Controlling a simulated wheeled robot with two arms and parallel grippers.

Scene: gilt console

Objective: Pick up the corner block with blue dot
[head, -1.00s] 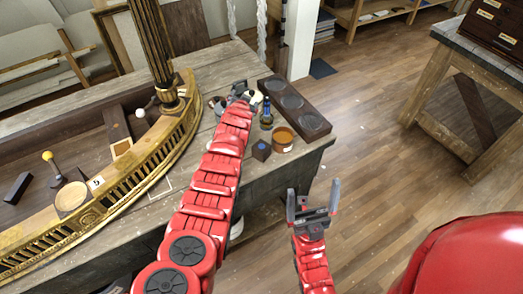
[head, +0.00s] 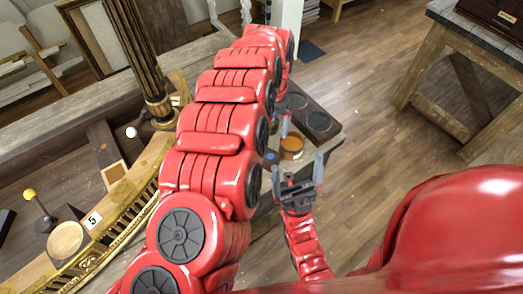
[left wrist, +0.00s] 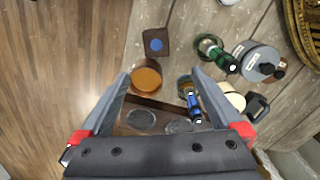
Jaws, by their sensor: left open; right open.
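The dark corner block with the blue dot (left wrist: 156,42) stands on the wooden table in the left wrist view, dot facing up. In the head view the block (head: 271,157) shows partly, beside my red left arm. My left gripper (left wrist: 161,78) is open and empty; the block lies beyond its fingertips, apart from them. In the head view my left arm largely hides that gripper. My right gripper (head: 298,163) is open and empty, low in front of the table edge.
An amber round pot (left wrist: 146,76) stands close to the block, near the left finger. A dark tray with round recesses (head: 320,122) lies behind it. A blue bottle (left wrist: 193,101), a green bottle (left wrist: 212,50) and tins (left wrist: 258,60) stand to the right in the wrist view.

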